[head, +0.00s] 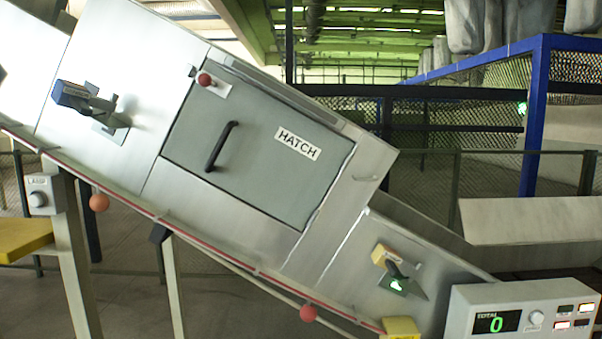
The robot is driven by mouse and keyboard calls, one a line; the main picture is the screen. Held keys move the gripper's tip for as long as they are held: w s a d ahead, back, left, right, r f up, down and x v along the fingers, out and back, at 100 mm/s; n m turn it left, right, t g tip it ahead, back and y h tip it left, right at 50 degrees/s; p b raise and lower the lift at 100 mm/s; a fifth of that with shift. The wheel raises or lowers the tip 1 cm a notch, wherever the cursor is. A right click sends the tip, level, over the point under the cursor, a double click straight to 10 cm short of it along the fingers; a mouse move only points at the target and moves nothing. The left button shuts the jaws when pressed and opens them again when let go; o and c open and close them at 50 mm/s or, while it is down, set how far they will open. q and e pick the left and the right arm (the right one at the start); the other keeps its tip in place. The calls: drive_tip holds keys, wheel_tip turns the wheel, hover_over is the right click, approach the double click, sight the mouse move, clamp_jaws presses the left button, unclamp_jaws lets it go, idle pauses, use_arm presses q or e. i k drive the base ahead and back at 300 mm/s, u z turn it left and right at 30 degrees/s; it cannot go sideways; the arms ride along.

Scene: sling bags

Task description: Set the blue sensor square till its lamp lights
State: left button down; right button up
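The blue sensor (71,94) is a small blue block at the upper left of the chute. It sits on a dark mount over a steel bracket plate (111,128) and looks turned at an angle to the plate. I see no lit lamp on it. A yellow sensor (385,255) on a similar mount sits at the lower right of the chute, with a green glow (398,286) beneath it. Neither of my grippers shows in the head view.
The sloping steel chute (215,205) has a grey hatch (262,140) with a black handle and a red knob (204,79). A red cord with balls runs along its lower edge. A labelled knob box (42,195) is at left. A control box (520,312) reading 0 stands at lower right.

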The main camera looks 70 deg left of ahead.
sight(65, 93)
drive_tip(key=u, duration=4.5)
drive_tip(key=i, duration=0.35)
drive_tip(key=z, duration=1.15)
